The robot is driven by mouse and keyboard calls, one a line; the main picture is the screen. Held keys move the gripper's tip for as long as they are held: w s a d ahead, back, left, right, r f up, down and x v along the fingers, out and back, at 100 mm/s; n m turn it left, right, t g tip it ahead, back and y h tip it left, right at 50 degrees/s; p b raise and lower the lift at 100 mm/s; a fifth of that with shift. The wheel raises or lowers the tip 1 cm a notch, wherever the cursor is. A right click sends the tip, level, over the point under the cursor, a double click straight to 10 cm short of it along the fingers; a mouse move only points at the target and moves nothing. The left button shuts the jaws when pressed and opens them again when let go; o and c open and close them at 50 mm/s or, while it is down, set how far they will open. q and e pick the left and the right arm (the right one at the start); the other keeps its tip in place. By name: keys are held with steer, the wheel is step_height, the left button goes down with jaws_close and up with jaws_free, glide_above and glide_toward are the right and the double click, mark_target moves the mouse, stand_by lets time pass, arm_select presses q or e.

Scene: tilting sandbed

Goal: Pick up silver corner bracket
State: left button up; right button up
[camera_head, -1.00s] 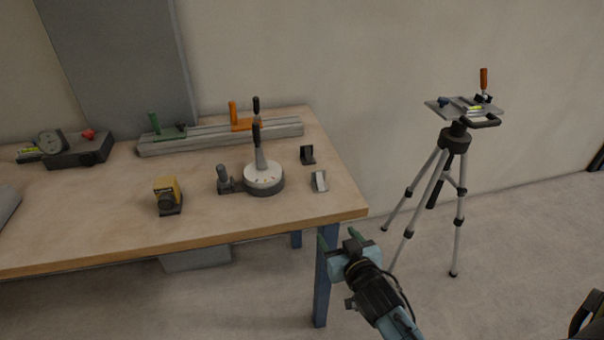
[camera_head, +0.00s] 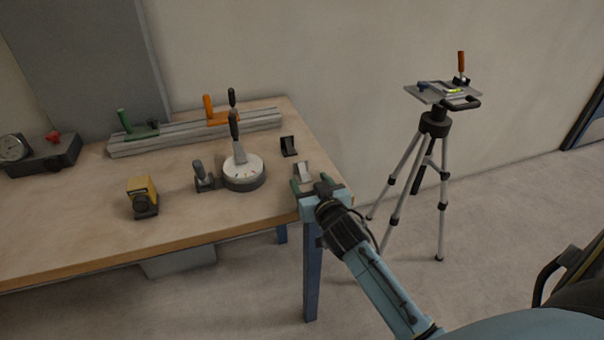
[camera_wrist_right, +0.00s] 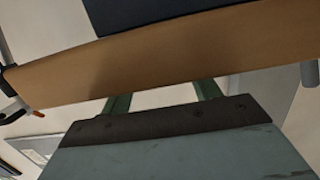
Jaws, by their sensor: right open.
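The silver corner bracket (camera_head: 303,170) stands on the wooden table near its right front corner, in the head view. My right gripper (camera_head: 311,184) is at that corner, just in front of the bracket and overlapping its lower part in the picture. I cannot tell if they touch. In the right wrist view my right gripper (camera_wrist_right: 162,93) shows two green fingers spread apart with nothing between them. The table's edge (camera_wrist_right: 170,60) crosses in front of them, and the bracket does not show there. My left gripper is not in view.
A black bracket (camera_head: 289,146) stands just behind the silver one. A round dial base with an upright handle (camera_head: 243,172) is to its left, and a yellow block (camera_head: 142,196) farther left. A rail (camera_head: 195,132) lies behind. A tripod (camera_head: 435,125) stands right of the table.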

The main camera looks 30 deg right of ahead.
mark_target(303, 174)
steer(key=x, duration=0.2)
steer(key=b+x, duration=0.1)
steer(key=shift+w+a+r, duration=0.1)
steer(key=shift+w+a, duration=0.05)
steer(key=shift+w, duration=0.8)
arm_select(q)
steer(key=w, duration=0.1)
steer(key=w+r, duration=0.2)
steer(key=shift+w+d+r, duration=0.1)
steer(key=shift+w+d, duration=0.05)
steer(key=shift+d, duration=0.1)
arm_select(e)
steer(key=shift+c, duration=0.3)
steer(key=c, duration=1)
steer(key=shift+c, duration=0.2)
